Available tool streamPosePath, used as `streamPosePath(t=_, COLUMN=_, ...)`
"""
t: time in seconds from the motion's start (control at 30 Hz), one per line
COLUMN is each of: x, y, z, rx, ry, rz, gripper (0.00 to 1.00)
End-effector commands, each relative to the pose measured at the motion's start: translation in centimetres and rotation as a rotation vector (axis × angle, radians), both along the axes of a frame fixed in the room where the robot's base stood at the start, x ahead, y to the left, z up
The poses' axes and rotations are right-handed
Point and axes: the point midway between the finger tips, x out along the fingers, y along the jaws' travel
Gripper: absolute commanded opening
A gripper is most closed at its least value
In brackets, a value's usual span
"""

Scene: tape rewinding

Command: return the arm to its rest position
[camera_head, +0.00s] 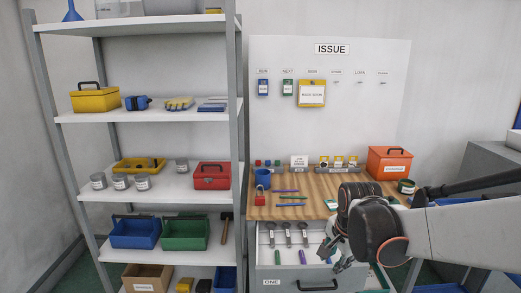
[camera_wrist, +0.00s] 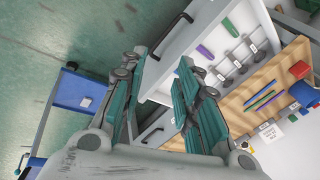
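My arm reaches in from the right in the head view, and my gripper (camera_head: 341,257) hangs over the right part of an open drawer (camera_head: 272,272) labelled ONE. In the wrist view my gripper (camera_wrist: 161,62) is open, its two fingers apart with nothing between them. The drawer also shows in the wrist view (camera_wrist: 183,57), beyond the fingers. It holds several grey tools, a green marker (camera_head: 303,257) and a purple marker (camera_head: 278,257). My forearm and wrist hide the right part of the drawer and worktop.
The wooden worktop (camera_head: 317,211) carries a blue mug (camera_head: 263,178), pens, a red padlock (camera_head: 260,196) and an orange box (camera_head: 389,163). A loaded shelf unit (camera_head: 147,115) stands at left. A blue cart (camera_wrist: 77,90) stands on open green floor.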

Motion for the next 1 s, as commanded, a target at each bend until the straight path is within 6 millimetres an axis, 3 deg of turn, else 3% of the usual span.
streamPosePath(t=0.2, x=-5.0, y=0.0, z=3.8, rx=-0.092, ry=-0.073, rz=0.250, gripper=0.30)
streamPosePath(t=0.4, x=-9.5, y=0.1, z=5.9, rx=-0.194, ry=-0.137, rz=0.476, gripper=0.30)
streamPosePath(t=0.7, x=-16.0, y=0.1, z=6.9, rx=-0.374, ry=-0.223, rz=0.800, gripper=0.30)
streamPosePath(t=1.0, x=-19.2, y=0.1, z=6.6, rx=-0.498, ry=-0.267, rz=0.990, gripper=0.30)
